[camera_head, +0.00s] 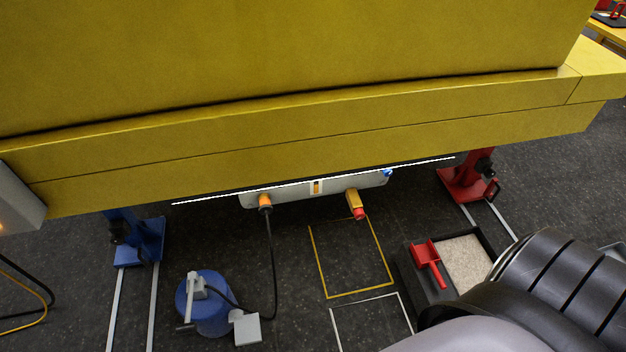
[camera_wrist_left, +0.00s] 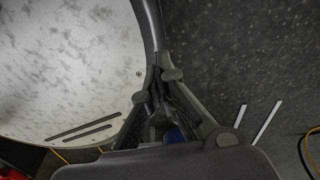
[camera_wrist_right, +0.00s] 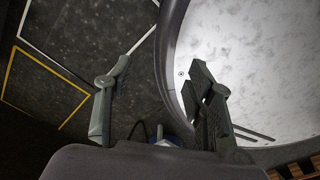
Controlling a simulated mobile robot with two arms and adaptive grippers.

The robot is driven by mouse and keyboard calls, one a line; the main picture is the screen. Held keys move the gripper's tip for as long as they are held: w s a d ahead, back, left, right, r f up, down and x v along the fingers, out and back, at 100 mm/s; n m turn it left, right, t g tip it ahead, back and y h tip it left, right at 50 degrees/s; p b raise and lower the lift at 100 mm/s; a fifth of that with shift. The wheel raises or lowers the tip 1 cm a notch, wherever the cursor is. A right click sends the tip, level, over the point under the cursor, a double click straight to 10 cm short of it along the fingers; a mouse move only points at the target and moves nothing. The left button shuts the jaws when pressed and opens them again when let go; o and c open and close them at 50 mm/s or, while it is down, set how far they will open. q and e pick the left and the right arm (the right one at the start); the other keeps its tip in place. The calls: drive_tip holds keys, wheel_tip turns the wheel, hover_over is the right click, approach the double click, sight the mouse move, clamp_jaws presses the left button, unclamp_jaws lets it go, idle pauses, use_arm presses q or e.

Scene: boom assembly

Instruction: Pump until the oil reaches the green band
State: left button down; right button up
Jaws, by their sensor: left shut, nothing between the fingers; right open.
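The blue pump drum (camera_head: 207,305) stands on the floor at lower left in the head view, with a grey lever (camera_head: 192,300) on top. A black hose (camera_head: 272,260) runs from it to an orange fitting (camera_head: 265,202) on the white tank (camera_head: 290,192) under the yellow boom. A small upright gauge (camera_head: 317,187) on the tank shows an amber strip; its level and any green band are too small to tell. My left gripper (camera_wrist_left: 153,82) is shut and empty in its wrist view. My right gripper (camera_wrist_right: 160,64) is open and empty. Neither gripper shows in the head view.
The yellow boom (camera_head: 300,130) spans overhead. A blue stand (camera_head: 140,245) and a red stand (camera_head: 468,182) stand on either side. A yellow valve with a red tip (camera_head: 355,203) hangs from the tank. A black tray (camera_head: 418,278) holds a red scoop (camera_head: 428,260).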

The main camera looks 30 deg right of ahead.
idle(0.3)
use_arm(q)
drive_tip(key=w+r+t+b, duration=0.2)
drive_tip(key=w+b, duration=0.3)
drive_tip(key=w, duration=0.7)
drive_tip(key=w+r+t+b, duration=0.1)
drive_tip(key=w+t+b, duration=0.3)
drive_tip(key=w, duration=0.8)
use_arm(e)
drive_tip(key=w+a+t+b, duration=0.1)
drive_tip(key=w+a, duration=0.2)
drive_tip(key=w, duration=1.1)
use_arm(q)
drive_tip(key=w+d+r+t+h+b, duration=0.1)
drive_tip(key=w+d+r+b, duration=0.2)
drive_tip(key=r, duration=0.6)
drive_tip(key=w+d+r+m+t+h+b, duration=0.1)
drive_tip(key=w+d+r+t+h+b, duration=0.1)
drive_tip(key=w+r+b, duration=0.5)
wheel_tip(320, 180, up, 3)
drive_tip(key=shift+w+d+f+m+h, duration=0.15)
drive_tip(key=shift+w+d+m+h, duration=0.15)
drive_tip(key=shift+w+d, duration=0.6)
use_arm(e)
drive_tip(key=w+r, duration=0.3)
drive_tip(key=r, duration=0.3)
drive_tip(key=w+r+t, duration=0.1)
drive_tip(key=w+r, duration=0.2)
drive_tip(key=r, duration=0.4)
drive_tip(key=shift+r, duration=0.15)
